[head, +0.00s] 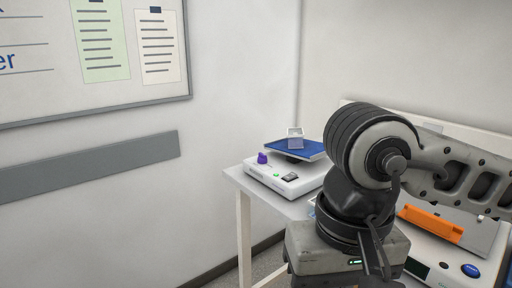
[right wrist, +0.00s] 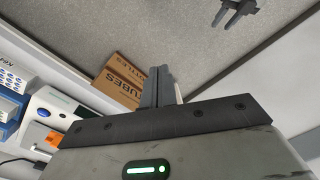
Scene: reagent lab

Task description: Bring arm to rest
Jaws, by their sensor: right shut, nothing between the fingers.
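My right arm comes in from the right in the head view, its wrist bent down over the bench. The grey gripper body with a green light is at the bottom of that view, and its fingertips are hidden there. In the right wrist view my right gripper (right wrist: 161,86) shows its two fingers together, shut and empty. The fingers stand out over the floor, with cardboard boxes behind them in the picture. My left gripper cannot be made out in the head view.
A white table (head: 236,176) holds a device with a blue platform (head: 292,149). A white instrument with an orange part (head: 430,223) is close behind my right arm. Cardboard boxes (right wrist: 122,80) lie beyond my fingers. A dark pronged part, unclear, shows at the wrist view's top.

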